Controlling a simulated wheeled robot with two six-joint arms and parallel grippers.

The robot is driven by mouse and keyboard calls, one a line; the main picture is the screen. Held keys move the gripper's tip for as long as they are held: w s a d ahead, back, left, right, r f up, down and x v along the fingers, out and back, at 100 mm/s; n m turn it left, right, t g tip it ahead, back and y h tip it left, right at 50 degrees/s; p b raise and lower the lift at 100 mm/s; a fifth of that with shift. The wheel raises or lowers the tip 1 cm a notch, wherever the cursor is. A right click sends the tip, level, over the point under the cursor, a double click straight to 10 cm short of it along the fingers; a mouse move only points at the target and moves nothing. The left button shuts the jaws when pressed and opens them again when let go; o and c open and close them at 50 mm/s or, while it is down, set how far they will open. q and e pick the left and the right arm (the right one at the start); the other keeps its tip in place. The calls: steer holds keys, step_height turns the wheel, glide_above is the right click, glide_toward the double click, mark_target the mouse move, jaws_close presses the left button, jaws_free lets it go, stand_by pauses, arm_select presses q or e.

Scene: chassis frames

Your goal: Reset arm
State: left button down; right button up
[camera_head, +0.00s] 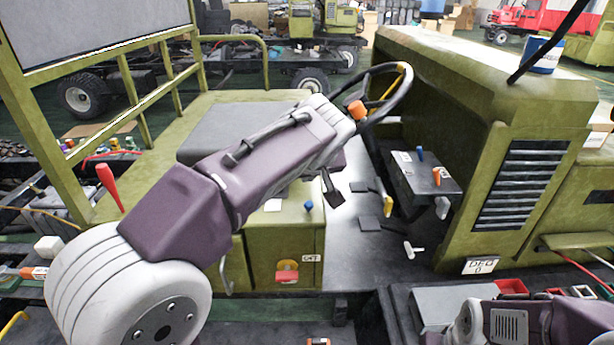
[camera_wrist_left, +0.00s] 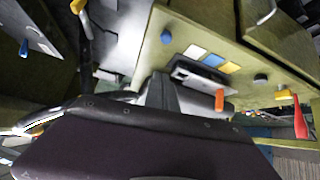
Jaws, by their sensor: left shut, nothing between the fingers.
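My left arm reaches from the lower left across the head view, over the green vehicle (camera_head: 215,110) and its grey seat (camera_head: 225,130). My left gripper (camera_head: 333,193) hangs as a small dark shape under the wrist, above the cab floor. It is shut and empty, and it also shows dark in the left wrist view (camera_wrist_left: 160,88). My right arm shows only partly at the lower right of the head view; its gripper is out of view.
The steering wheel (camera_head: 398,95) stands close beside my left wrist. A red lever (camera_head: 109,186) rises near my left arm. A control panel (camera_head: 420,178) with small levers lies to the right. Green rails (camera_head: 130,100) stand at the left. The dark cab floor (camera_head: 350,255) has some open room.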

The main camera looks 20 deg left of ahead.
arm_select(q)
steer(key=s+a+f+n+g, duration=0.1)
steer(key=s+a+f+g, duration=0.1)
steer(key=s+a+f, duration=0.3)
steer(key=a+f+g, duration=0.2)
steer(key=f, duration=0.5)
steer(key=s+d+f+m+g+h, duration=0.2)
steer(key=s+f+m, duration=0.4)
steer(key=s+f, duration=0.9)
step_height(320, 180, down, 2)
steer(key=shift+d+f+g+h, duration=0.1)
steer(key=shift+d+g+h, duration=0.3)
steer(key=shift+d+h, duration=0.25)
